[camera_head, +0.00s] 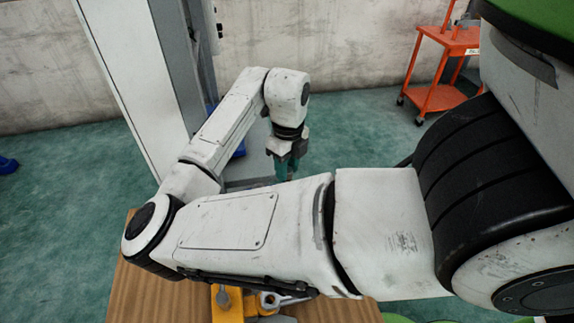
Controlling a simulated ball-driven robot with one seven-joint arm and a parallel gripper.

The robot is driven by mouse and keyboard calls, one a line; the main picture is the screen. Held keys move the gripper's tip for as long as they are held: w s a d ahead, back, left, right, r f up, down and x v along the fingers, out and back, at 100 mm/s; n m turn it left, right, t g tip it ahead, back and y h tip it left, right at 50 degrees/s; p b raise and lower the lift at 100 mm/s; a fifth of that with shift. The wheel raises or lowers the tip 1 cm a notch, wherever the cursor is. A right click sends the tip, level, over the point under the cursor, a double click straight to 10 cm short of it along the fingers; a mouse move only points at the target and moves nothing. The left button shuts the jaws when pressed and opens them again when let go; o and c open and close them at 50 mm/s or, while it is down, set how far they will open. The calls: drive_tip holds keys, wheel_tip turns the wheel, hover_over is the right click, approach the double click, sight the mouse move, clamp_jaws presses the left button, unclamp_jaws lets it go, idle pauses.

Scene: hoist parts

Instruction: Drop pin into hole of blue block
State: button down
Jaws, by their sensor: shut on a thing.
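My gripper (286,168) points down beyond my forearm, near the upper middle of the head view. It is small in the picture, and my forearm covers what lies just below it. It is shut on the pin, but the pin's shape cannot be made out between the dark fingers. I cannot make out the blue block with its hole; my arm covers much of the table.
A wooden table (150,295) lies under my arm. A yellow part (228,304) and a metal piece (269,299) show at its front. An orange cart (440,95) stands at the back right.

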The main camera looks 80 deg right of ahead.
drive_tip(key=shift+f+b, duration=1.6)
drive_tip(key=shift+f, duration=0.65)
drive_tip(key=c, duration=0.7)
unclamp_jaws()
wheel_tip(320, 180, up, 11)
drive_tip(key=shift+d+f+b, duration=0.1)
drive_tip(key=shift+b, duration=0.2)
